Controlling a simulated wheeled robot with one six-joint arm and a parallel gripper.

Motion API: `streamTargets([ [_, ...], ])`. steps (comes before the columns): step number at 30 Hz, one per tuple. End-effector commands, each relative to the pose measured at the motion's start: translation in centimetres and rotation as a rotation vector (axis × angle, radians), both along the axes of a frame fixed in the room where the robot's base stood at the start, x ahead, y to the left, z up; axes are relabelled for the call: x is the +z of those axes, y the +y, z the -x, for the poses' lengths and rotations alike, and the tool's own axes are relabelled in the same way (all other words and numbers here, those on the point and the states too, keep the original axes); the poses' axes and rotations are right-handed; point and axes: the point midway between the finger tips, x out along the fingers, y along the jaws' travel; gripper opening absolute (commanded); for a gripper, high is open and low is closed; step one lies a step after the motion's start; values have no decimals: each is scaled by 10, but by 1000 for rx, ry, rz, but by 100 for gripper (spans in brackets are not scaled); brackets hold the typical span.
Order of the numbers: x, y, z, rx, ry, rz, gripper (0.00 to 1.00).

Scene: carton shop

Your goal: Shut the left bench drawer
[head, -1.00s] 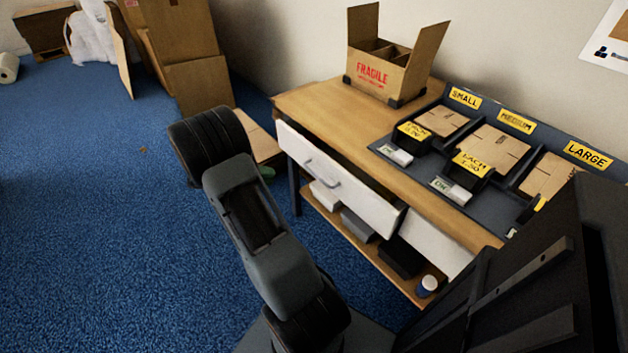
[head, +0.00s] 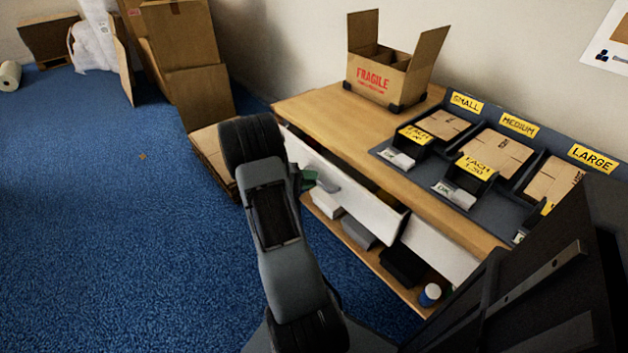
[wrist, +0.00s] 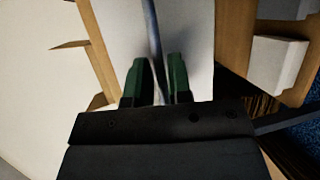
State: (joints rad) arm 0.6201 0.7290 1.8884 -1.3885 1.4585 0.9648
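The wooden bench (head: 340,112) stands against the wall. Its left drawer has a white front (head: 368,208) that stands out from the bench, with a dark gap behind its top edge, so it is partly open. In the head view my gripper (head: 308,180) is at the left part of this front, mostly hidden behind my arm. In the wrist view the two green fingertips (wrist: 158,78) are apart, one on each side of the grey bar handle (wrist: 152,35). Space shows beside the bar, so the fingers look open around it. Contact with the handle cannot be told.
A second white drawer front (head: 440,252) is to the right. A FRAGILE carton (head: 380,80) and a dark sorting tray (head: 395,157) are on the bench top. Boxes and a blue-white cup (head: 429,295) sit on the lower shelf.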

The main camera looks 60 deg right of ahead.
Motion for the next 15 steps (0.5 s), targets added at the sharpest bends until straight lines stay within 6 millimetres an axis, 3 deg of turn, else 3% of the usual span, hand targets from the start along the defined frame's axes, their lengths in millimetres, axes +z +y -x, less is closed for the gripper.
streamTargets([
  [15,-3,-10,9,0,-1,-1,19],
])
